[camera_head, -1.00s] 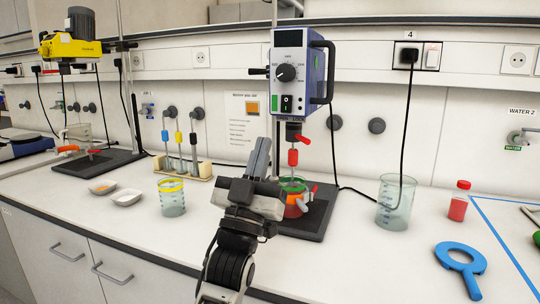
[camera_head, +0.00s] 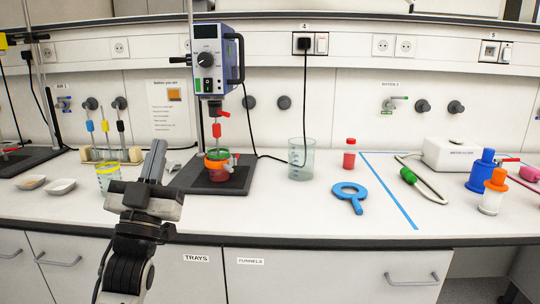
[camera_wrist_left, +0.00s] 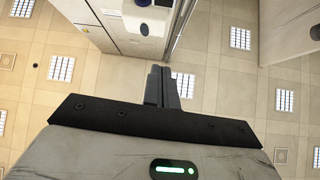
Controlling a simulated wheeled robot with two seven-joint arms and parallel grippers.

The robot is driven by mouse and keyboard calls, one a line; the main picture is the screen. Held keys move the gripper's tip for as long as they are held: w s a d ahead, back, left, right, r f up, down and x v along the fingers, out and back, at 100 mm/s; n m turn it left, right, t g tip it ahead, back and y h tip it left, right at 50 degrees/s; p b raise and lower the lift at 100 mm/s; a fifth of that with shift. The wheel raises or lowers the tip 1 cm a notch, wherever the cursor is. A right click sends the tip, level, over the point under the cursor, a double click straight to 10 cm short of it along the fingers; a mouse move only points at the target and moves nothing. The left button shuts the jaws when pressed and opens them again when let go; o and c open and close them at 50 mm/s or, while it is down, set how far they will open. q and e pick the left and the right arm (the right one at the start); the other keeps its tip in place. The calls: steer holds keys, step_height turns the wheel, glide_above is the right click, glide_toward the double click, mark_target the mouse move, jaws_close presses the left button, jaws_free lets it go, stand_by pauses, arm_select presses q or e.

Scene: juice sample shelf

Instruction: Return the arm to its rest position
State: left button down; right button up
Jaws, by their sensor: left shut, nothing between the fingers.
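My left arm comes up from the lower left in the head view. Its gripper (camera_head: 154,160) points upward in front of the bench, with the fingers together and nothing between them. A stirrer (camera_head: 210,60) with a blue housing stands behind and to the right of the gripper. Under it a beaker of red liquid (camera_head: 218,170) sits on a dark base plate (camera_head: 190,184). My right gripper is in neither view.
A yellow-rimmed beaker (camera_head: 108,180) stands just left of the gripper. The bench front between arm and ring tool is clear.

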arm_select(q)
steer(key=w+a+f+m+g+h, duration=0.2)
steer(key=w+a+f+m+g, duration=0.2)
steer(key=a+f+m, duration=0.6)
steer(key=a+g+y, duration=0.3)
steer(key=a, duration=1.4)
steer(key=s+a+f+n+g+y, duration=0.2)
steer(key=a+f+n+g+y, duration=0.4)
steer(key=a+f+n+y, duration=0.3)
steer(key=s+d+f+m+g+h, duration=0.1)
steer(key=s+d+f+h, duration=0.25)
steer(key=d+f, duration=0.65)
steer(key=s+d+f+g+h, duration=0.1)
steer(key=s+d+f+h, duration=0.3)
steer(key=d+f, duration=0.6)
steer(key=s+d+n+g+h+p, duration=0.1)
steer(key=s+d+n+h, duration=0.1)
steer(key=s+d, duration=1.6)
steer(key=d, duration=0.3)
steer(key=shift+s+d+f+n+h, duration=0.2)
steer(key=shift+d+n+h, duration=0.1)
steer(key=shift+n+h, duration=0.1)
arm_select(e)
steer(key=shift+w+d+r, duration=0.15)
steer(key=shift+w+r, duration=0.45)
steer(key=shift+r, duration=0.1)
